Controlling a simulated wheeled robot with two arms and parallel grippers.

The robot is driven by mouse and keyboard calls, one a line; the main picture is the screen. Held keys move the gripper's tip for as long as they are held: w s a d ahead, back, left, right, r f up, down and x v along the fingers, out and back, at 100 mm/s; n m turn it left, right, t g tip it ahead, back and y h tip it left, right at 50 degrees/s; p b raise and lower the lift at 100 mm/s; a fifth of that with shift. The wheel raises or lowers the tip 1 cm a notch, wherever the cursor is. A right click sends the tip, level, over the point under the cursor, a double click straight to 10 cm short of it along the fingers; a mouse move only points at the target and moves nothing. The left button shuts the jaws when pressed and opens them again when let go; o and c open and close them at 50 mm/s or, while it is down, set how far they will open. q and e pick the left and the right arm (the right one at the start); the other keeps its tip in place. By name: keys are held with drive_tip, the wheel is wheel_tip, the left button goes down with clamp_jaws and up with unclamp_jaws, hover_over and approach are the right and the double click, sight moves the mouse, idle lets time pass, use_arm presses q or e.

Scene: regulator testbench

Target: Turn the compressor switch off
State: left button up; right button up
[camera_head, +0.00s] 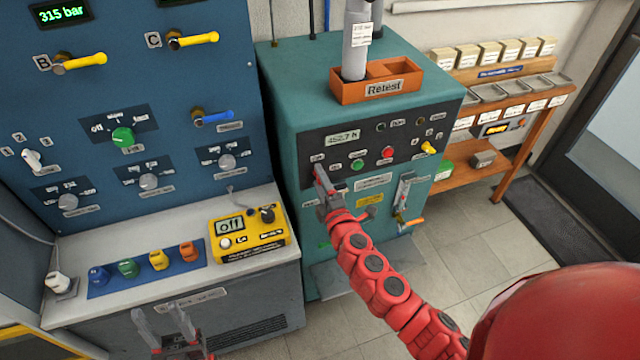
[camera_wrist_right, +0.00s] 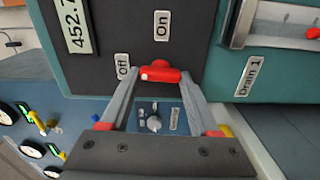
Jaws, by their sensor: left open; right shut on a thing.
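The teal compressor cabinet (camera_head: 285,95) has a dark control panel (camera_head: 400,140) with a "452.7 h" display. In the head view my right gripper (camera_head: 320,180) is at the panel's left side and hides most of the switch. My left gripper (camera_head: 165,322) is open and empty, low in front of the grey bench.
An orange "Retest" bin (camera_head: 362,97) with a grey cylinder stands on the cabinet. A yellow device (camera_head: 250,237) reading "off" lies on the bench (camera_head: 130,250). A blue valve panel (camera_head: 150,80) rises behind it. A wooden rack (camera_head: 540,120) stands at right beside open floor.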

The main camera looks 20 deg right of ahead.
drive_tip(key=shift+n, duration=0.5)
drive_tip(key=o, duration=1.4)
drive_tip(key=shift+c, duration=0.2)
drive_tip(key=s+b, duration=0.1)
drive_tip(key=s, duration=1.6)
drive_tip(key=shift+s+d+b, duration=0.2)
drive_tip(key=shift+d+b, duration=0.1)
drive_tip(key=shift+b, duration=0.05)
